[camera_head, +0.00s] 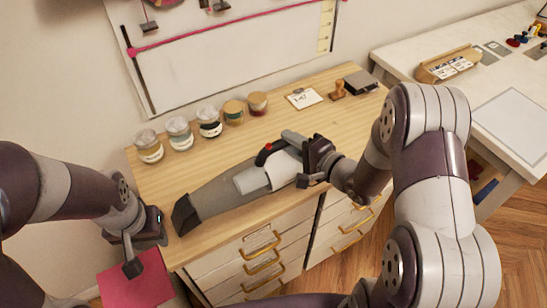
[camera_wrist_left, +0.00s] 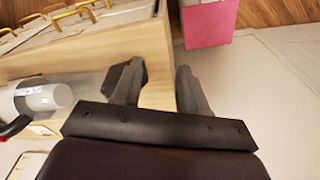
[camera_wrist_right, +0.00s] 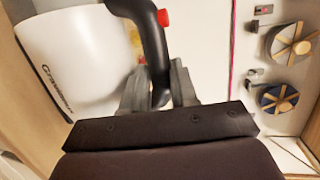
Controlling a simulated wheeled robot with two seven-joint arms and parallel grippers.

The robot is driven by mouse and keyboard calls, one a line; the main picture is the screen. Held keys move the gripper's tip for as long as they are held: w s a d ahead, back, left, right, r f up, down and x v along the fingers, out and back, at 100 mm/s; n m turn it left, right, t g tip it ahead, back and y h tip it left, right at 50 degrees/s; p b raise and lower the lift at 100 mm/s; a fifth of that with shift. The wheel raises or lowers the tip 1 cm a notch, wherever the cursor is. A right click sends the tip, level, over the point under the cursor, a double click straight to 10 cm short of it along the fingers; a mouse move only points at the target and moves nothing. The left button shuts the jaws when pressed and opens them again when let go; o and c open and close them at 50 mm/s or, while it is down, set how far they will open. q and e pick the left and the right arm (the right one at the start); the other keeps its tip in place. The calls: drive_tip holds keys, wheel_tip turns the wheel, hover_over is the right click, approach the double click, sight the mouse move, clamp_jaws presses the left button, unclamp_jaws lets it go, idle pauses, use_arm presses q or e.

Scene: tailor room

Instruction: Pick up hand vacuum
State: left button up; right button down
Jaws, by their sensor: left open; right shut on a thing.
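The hand vacuum (camera_head: 222,194) has a long grey nozzle with a dark tip, a white body and a black handle with a red button. It lies across the front of the wooden cabinet top, or just above it; I cannot tell which. My right gripper (camera_head: 308,165) is shut on its black handle (camera_wrist_right: 153,45), and the white body (camera_wrist_right: 75,60) fills the left of the right wrist view. My left gripper (camera_head: 140,248) is open and empty near the cabinet's left front corner. The nozzle (camera_wrist_left: 85,82) shows beside its fingers in the left wrist view.
Several jars (camera_head: 180,133) stand along the back of the cabinet top (camera_head: 285,118), with a card (camera_head: 304,98) and a stamp (camera_head: 338,90) to the right. A pink box (camera_head: 138,282) stands below my left gripper. A white table (camera_head: 410,55) is at the right.

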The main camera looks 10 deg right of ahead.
drive_tip(key=shift+r, duration=1.95)
drive_tip(key=shift+s+d+r+p, duration=0.1)
drive_tip(key=shift+r+p, duration=0.15)
drive_tip(key=shift+p, duration=0.05)
drive_tip(key=s+d+r+p, duration=0.1)
drive_tip(key=s+d+r, duration=0.5)
drive_tip(key=s, duration=0.3)
drive_tip(key=shift+d+r+p, duration=0.3)
drive_tip(key=shift+d+p, duration=0.1)
drive_tip(key=shift+r, duration=0.1)
